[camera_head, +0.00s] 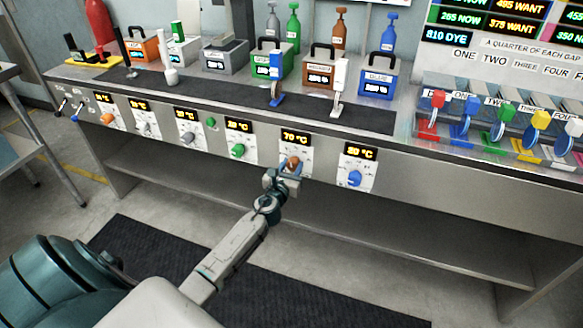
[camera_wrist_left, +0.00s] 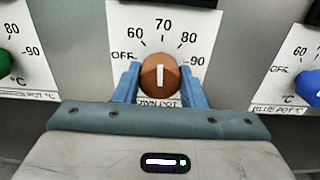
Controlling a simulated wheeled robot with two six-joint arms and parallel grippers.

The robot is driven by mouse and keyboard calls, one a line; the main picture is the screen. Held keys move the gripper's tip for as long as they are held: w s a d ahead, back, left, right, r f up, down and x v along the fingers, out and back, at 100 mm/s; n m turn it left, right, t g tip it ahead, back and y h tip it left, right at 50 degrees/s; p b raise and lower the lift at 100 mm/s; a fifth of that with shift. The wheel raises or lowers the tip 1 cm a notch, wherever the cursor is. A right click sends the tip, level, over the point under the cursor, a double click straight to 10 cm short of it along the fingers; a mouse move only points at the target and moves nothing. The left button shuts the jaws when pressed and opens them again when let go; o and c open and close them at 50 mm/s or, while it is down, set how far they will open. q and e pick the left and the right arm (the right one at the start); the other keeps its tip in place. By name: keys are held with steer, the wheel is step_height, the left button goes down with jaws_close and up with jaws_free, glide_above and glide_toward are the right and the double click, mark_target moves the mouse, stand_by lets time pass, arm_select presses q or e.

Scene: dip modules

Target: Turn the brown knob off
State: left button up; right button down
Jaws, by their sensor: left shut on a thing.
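The brown knob (camera_head: 292,163) sits on a white dial plate on the front of the steel counter, under a display reading 70 °C. In the left wrist view the brown knob (camera_wrist_left: 159,74) has its white pointer line straight up, toward 70; OFF is printed at the left of the dial. My left gripper (camera_head: 284,172) reaches the knob from below. Its two blue fingers (camera_wrist_left: 160,80) are shut on the knob, one on each side. My right gripper is not in view.
A green knob (camera_head: 238,150) is to the left and a blue knob (camera_head: 355,178) to the right, each on its own dial plate. Lidded pots, including a blue one (camera_head: 376,84), stand on the counter above. The floor before the counter is clear except for a dark mat (camera_head: 330,285).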

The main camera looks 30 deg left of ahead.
arm_select(q)
steer(key=shift+n, duration=1.2)
steer(key=n+b, duration=0.1)
steer(key=n, duration=0.2)
steer(key=shift+n, duration=0.3)
steer(key=n+b, duration=0.2)
steer(key=n, duration=0.4)
steer(key=shift+f+n+b, duration=0.1)
steer(key=shift+n+b, duration=0.25)
steer(key=shift+n, duration=0.05)
steer(key=shift+n+b, duration=0.4)
steer(key=shift+n, duration=0.8)
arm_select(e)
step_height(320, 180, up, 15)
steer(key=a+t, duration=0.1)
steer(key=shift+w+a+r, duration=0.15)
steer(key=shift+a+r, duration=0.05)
arm_select(q)
steer(key=o, duration=1)
steer(key=shift+s, duration=0.1)
